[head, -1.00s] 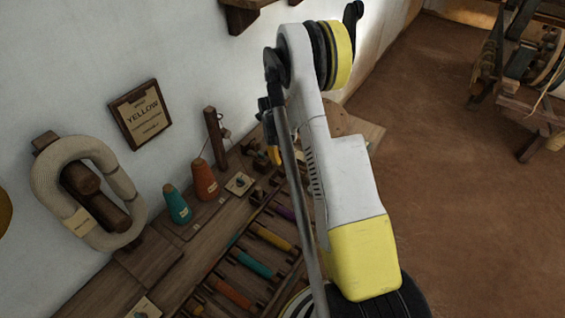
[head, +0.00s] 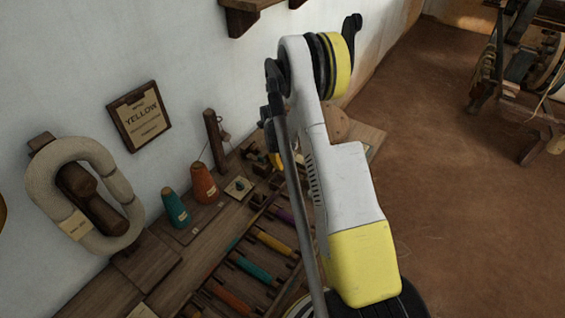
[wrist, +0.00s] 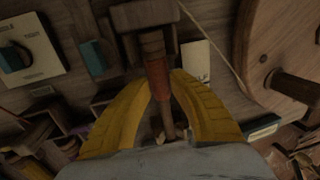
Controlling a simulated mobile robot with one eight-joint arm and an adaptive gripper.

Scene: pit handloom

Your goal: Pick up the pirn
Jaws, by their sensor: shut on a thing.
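In the wrist view, the two yellow fingers of my gripper (wrist: 164,84) are shut on a slim brown wooden piece with a reddish-orange band, which looks like the pirn (wrist: 161,68). Its upper end meets a dark wooden block (wrist: 143,17); I cannot tell whether they are joined. In the head view my arm hides most of the gripper; only a bit of yellow finger (head: 275,160) shows over the bench, and the held piece is hidden. A rack on the bench holds several wound pirns, including a yellow one (head: 276,243) and a teal one (head: 251,268).
A teal cone (head: 176,209) and an orange cone (head: 205,184) stand near the wall beside a wooden post (head: 216,142). A framed sign reading YELLOW (head: 139,116) and a pale yarn hank (head: 42,180) hang on the wall. The brown floor (head: 455,220) at right is open.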

